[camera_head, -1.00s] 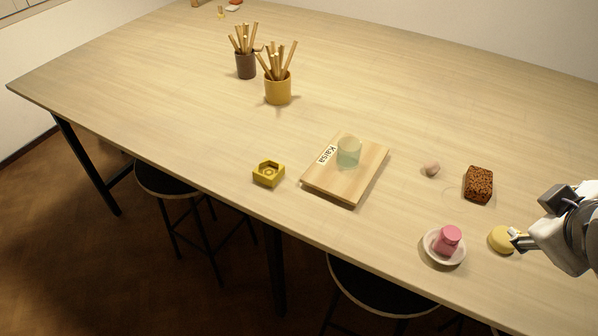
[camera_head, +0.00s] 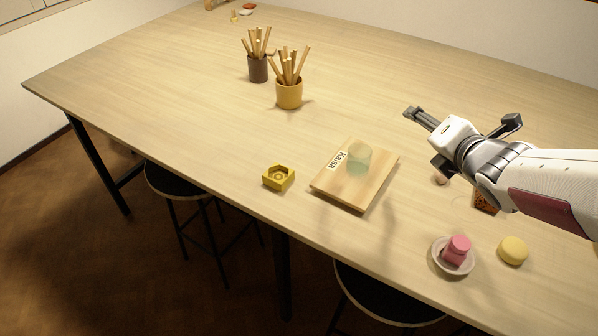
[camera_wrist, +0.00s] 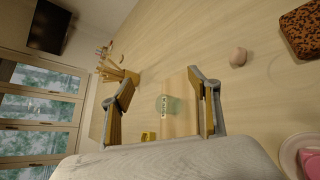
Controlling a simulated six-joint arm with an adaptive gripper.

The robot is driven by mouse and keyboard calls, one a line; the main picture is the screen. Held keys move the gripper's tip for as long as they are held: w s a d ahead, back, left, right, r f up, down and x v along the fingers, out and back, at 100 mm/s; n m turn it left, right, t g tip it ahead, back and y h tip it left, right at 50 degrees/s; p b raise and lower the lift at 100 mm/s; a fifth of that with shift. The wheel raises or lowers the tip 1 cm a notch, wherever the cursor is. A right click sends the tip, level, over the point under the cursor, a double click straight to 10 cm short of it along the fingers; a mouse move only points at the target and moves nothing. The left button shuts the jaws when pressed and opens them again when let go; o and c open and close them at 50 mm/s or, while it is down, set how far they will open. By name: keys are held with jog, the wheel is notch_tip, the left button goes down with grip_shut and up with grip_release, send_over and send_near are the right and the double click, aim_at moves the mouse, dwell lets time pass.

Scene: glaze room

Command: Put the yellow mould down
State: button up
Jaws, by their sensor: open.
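The yellow mould (camera_head: 278,178), a squarish block with a round hollow, sits flat on the table left of the wooden board (camera_head: 336,192). In the wrist view the yellow mould (camera_wrist: 149,136) shows small between the fingers, partly cut off by my gripper's body. My gripper (camera_head: 460,121) is wide open and empty, raised above the table, to the right of and beyond the board and well apart from the mould. In the wrist view both fingers of my gripper (camera_wrist: 163,100) are spread with nothing held between them.
A pale green glass (camera_head: 358,158) stands on the board by a name label. Right of it are a pink object (camera_head: 457,249) on a white saucer (camera_head: 438,263), a round yellow piece (camera_head: 513,250), a small pinkish lump and a partly hidden brown speckled block. Two stick-filled pots (camera_head: 289,95) stand farther back.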

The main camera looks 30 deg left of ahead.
jog(key=s+a+f+n+g+y, duration=0.1)
jog(key=a+f+n+g+y, duration=0.2)
jog(key=a+n, duration=0.4)
jog(key=n+g+y, duration=0.3)
jog(key=n+g, duration=0.2)
jog(key=n, duration=0.4)
send_near(270, 173)
jog(key=w+d+r, duration=0.1)
jog(key=w+r, duration=0.1)
jog(key=w+d+r, duration=0.2)
jog(key=r, duration=0.1)
jog(key=shift+w+d, duration=0.15)
jog(key=shift+d, duration=0.1)
jog(key=s+f+n, duration=0.1)
jog(key=s+a+f+n+g, duration=0.1)
jog(key=s+f+n, duration=0.1)
jog(key=shift+a+f+g, duration=0.1)
jog(key=shift+f+g, duration=0.15)
jog(key=shift+g, duration=0.05)
jog(key=shift+s+f+n+g, duration=0.2)
jog(key=shift+f+n+g, duration=0.1)
jog(key=shift+f, duration=0.05)
jog(key=shift+a, duration=0.1)
jog(key=shift+x, duration=1.25)
jog(key=shift+w+x, duration=0.15)
jog(key=shift+x, duration=1.15)
jog(key=shift+w+x, duration=0.1)
jog(key=shift+x, duration=1.25)
